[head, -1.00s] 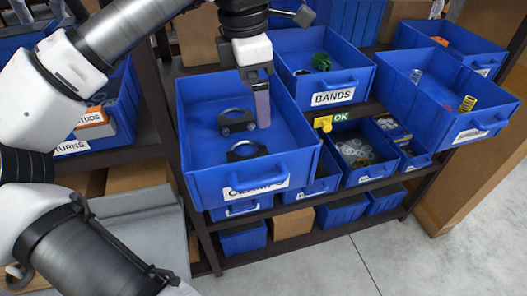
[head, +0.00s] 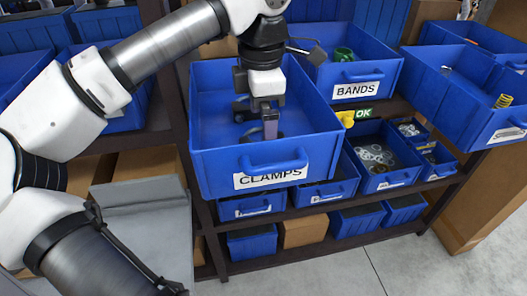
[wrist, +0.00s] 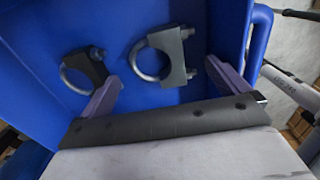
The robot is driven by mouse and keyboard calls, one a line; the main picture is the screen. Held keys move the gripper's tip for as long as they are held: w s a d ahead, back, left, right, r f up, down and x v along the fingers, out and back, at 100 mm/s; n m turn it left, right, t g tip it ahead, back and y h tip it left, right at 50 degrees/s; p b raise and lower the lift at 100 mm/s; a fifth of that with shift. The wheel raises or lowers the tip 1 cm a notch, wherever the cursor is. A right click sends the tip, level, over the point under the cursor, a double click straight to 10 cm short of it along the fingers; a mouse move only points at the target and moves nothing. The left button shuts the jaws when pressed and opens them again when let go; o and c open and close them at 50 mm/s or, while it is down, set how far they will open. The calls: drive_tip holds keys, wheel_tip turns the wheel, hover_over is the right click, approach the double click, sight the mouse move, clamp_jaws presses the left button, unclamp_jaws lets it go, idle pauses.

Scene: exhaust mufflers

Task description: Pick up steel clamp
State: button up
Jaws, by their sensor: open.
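Two steel clamps lie on the floor of the blue bin labelled CLAMPS (head: 210,150). In the wrist view, one clamp (wrist: 177,57) is at the centre right, its ring to the left and its dark saddle and bolts to the right. The other clamp (wrist: 98,67) is at the left. In the head view, one clamp (head: 240,104) shows partly behind my gripper; the nearer one is mostly hidden. My gripper (head: 270,130) points down into the bin. In the wrist view, its two purple fingers (wrist: 168,82) are spread wide, with nothing between their tips; the centre-right clamp is just beyond them.
The bin walls stand close around my gripper, with a front handle (head: 273,162). A BANDS bin (head: 365,72) with a green item is to the right. A yellow piece (head: 347,118) and an OK label sit between the bins. Smaller bins fill the shelves below.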

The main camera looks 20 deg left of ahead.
sight(245, 139)
wheel_tip(245, 139, down, 4)
drive_tip(key=shift+f+b, duration=0.15)
drive_tip(key=shift+b, duration=0.95)
drive_tip(key=c, duration=0.9)
drive_tip(key=shift+c, duration=0.5)
drive_tip(key=shift+r, duration=0.25)
